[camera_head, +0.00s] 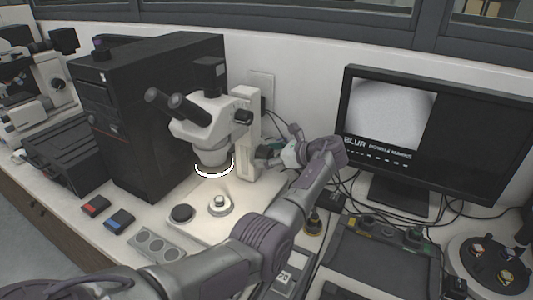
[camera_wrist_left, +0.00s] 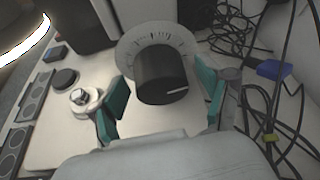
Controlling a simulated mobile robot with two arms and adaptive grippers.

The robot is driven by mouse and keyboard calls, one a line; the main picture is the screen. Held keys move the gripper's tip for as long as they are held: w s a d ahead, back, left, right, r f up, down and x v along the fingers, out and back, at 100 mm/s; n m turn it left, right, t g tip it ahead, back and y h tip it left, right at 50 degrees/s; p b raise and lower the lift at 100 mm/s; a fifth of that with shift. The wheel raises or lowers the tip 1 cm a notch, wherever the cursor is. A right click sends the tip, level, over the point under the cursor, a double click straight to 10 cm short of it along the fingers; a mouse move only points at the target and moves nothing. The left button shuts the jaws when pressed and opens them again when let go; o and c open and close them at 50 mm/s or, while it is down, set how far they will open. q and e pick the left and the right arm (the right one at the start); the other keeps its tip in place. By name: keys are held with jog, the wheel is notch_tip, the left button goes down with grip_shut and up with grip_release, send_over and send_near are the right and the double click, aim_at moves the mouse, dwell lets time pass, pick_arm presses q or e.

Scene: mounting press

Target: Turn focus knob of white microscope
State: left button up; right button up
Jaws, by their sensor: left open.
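The white microscope (camera_head: 206,122) stands on a pale base in the middle of the head view, with black eyepieces and a lit ring under its head. Its black focus knob (camera_wrist_left: 162,76) shows in the left wrist view, with a white mark line and a graduated pale dial behind it. My left gripper (camera_head: 270,152) is at the right side of the microscope column. In the left wrist view its two green-padded fingers (camera_wrist_left: 162,108) are open, one on each side of the knob, with gaps visible. The knob is mostly hidden in the head view. My right gripper is not in view.
A monitor (camera_head: 437,130) showing a blurred grey picture stands at the right. A black computer tower (camera_head: 150,110) is close behind the microscope at the left. Cables (camera_wrist_left: 275,110) lie beside the gripper. A grey tray (camera_head: 385,255) and a round holder (camera_head: 490,265) are at the front right.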

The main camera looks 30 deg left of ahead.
pick_arm(q)
jog(key=shift+a, duration=0.25)
jog(key=c, duration=1.2)
jog(key=shift+o, duration=0.2)
jog(key=shift+n+t+p, duration=0.4)
jog(key=shift+n+p, duration=0.1)
jog(key=shift+p, duration=0.45)
jog(key=shift+n+t+p, duration=0.4)
jog(key=shift+n+p, duration=0.1)
jog(key=shift+s+f+n+t+y, duration=0.1)
jog(key=shift+n+t+y, duration=0.2)
jog(key=shift+n+t, duration=0.3)
jog(key=shift+n, duration=0.7)
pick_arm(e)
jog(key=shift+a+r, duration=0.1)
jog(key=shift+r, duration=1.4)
pick_arm(q)
jog(key=shift+t, duration=0.3)
